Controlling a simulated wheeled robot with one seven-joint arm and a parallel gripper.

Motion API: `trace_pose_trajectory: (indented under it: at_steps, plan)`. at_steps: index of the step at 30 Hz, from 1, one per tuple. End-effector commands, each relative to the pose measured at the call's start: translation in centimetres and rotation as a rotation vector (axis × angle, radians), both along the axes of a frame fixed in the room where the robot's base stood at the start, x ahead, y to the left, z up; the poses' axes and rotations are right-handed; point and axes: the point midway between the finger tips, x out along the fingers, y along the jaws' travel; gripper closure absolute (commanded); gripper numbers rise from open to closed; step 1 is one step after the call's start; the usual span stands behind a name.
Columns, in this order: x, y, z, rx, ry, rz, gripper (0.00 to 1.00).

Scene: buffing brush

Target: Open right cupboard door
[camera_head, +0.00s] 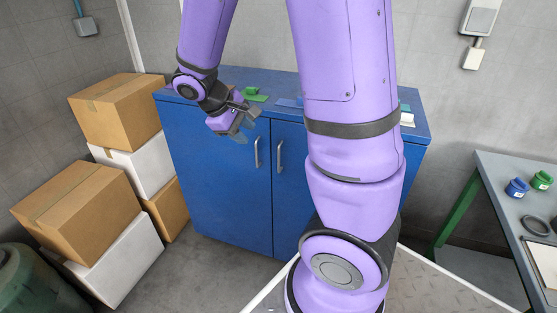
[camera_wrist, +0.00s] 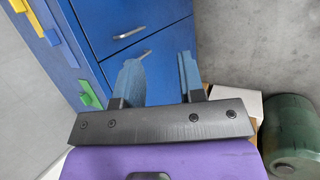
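The blue cupboard has two shut doors side by side. The right door (camera_head: 289,205) is partly hidden by my arm, but its upright metal handle (camera_head: 280,156) shows near the middle seam. The left door (camera_head: 215,175) has its own handle (camera_head: 257,152) across the seam. My gripper (camera_head: 243,125) is in front of the left door's upper part, up and left of both handles. In the wrist view, my gripper (camera_wrist: 160,72) is open and empty, with a clear gap between its blue fingers. The right door's handle (camera_wrist: 130,32) lies beyond the fingertips in that turned view.
Cardboard and white boxes (camera_head: 110,105) are stacked left of the cupboard. Small green and blue items lie on the cupboard top (camera_head: 232,75). A workbench (camera_head: 510,180) with blue and green containers stands at the right. Floor is clear before the left door.

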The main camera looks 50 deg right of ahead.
Motion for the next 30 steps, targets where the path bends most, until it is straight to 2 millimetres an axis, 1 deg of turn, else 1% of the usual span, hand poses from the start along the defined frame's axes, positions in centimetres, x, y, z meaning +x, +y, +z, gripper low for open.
trace_pose_trajectory:
  at_steps: [1, 12, 20, 30]
  plan:
    - [0.6, -0.4, -1.4, -0.035, 0.042, 0.02, 0.64]
    - [3.7, -4.3, -9.5, -0.289, 0.298, 0.2, 0.64]
    - [5.3, -6.9, -14.9, -0.467, 0.475, 0.359, 0.64]
    - [6.7, -10.3, -21.4, -0.69, 0.714, 0.608, 0.64]
